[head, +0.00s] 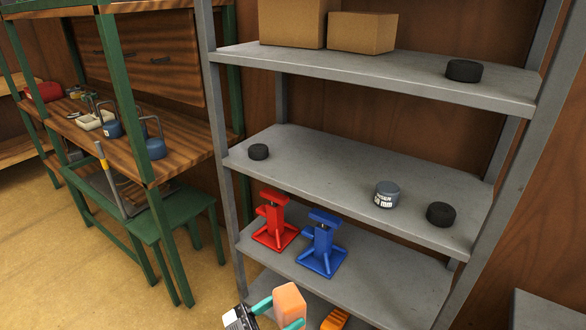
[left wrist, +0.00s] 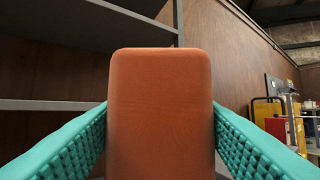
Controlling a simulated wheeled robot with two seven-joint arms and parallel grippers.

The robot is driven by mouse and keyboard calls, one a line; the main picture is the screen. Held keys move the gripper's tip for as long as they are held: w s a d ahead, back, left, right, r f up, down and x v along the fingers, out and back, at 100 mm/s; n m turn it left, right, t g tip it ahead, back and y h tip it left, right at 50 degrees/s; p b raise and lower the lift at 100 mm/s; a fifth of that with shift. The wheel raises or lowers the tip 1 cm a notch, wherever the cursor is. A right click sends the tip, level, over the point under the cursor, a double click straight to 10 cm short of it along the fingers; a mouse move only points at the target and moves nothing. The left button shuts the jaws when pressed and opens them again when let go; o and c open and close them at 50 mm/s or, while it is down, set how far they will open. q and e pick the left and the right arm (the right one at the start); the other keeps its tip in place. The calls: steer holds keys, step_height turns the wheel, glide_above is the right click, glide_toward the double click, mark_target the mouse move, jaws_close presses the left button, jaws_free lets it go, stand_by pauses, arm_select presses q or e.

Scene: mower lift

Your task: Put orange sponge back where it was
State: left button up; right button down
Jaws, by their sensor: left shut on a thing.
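The orange sponge (head: 289,301) is at the bottom of the head view, in front of the grey shelf rack. My left gripper (head: 279,313) is shut on it, with one teal finger on each side. In the left wrist view the sponge (left wrist: 160,110) stands upright between the two ridged teal fingers and fills the middle of the picture. The sponge appears held in the air; its lower end is cut off in that view. My right gripper is not in view.
A red jack stand (head: 274,222) and a blue jack stand (head: 321,245) stand on a lower shelf (head: 385,283). An orange object (head: 335,320) is partly visible lower down. The middle shelf (head: 330,180) holds black pucks and a grey tin (head: 387,194), with bare room between. A green stool (head: 172,215) stands left.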

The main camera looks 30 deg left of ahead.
mark_target(301, 314)
arm_select(q)
steer(key=n+t+y, duration=0.1)
steer(key=y, duration=0.1)
steer(key=d+n+t+y, duration=0.1)
steer(key=n+y, duration=0.1)
steer(key=y, duration=0.1)
steer(key=shift+w+d+r+t+y, duration=0.2)
steer(key=shift+d+t+y, duration=0.1)
steer(key=shift+d+t, duration=0.1)
steer(key=shift+w+d+r+n+t+y, duration=0.1)
steer(key=shift+d+r+n+y, duration=0.15)
steer(key=shift+n+y, duration=0.55)
steer(key=shift+w+d+r+n+t+y, duration=0.15)
steer(key=shift+d+n+y, duration=0.2)
steer(key=shift+y, duration=0.9)
steer(key=shift+w+d+r+n+t+y, duration=0.2)
steer(key=shift+n+y, duration=0.35)
steer(key=shift+y, duration=0.5)
steer(key=shift+s, duration=0.1)
